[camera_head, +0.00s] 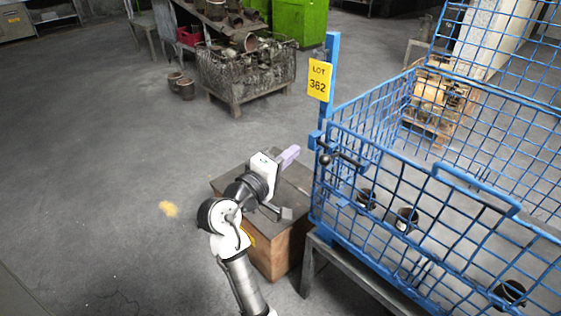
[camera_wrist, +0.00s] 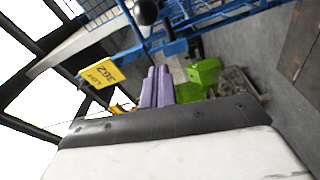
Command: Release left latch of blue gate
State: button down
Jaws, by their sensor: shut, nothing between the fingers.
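The blue wire gate (camera_head: 475,187), with a raised handle bar, forms the front of a blue cage at the right of the head view. Its left latch (camera_head: 325,159) is a dark rod with a black ball knob, at the gate's left end by the corner post. The black knob also shows at the top of the wrist view (camera_wrist: 145,12). My gripper (camera_head: 291,154) has pale purple fingers, which are shut and empty. It is left of the latch, apart from it. In the wrist view the fingers (camera_wrist: 157,84) point toward the blue frame below the knob.
A yellow LOT 362 sign (camera_head: 319,80) hangs on the blue post above the latch. A wooden box (camera_head: 275,249) stands beneath my arm. Dark cups (camera_head: 407,219) sit in the cage. A wire basket (camera_head: 247,77) stands behind. The floor at left is clear.

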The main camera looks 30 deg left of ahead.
jog(key=shift+w+d+f+p, duration=0.1)
jog(key=shift+w+d+p, duration=0.2)
jog(key=shift+d, duration=0.4)
jog(key=shift+w+d+f+p, duration=0.15)
jog(key=shift+w+d, duration=0.25)
jog(key=shift+d, duration=0.3)
jog(key=shift+w+d+r+p, duration=0.1)
jog(key=shift+w+d+p, duration=0.2)
jog(key=shift+d, duration=0.4)
jog(key=shift+f, duration=0.1)
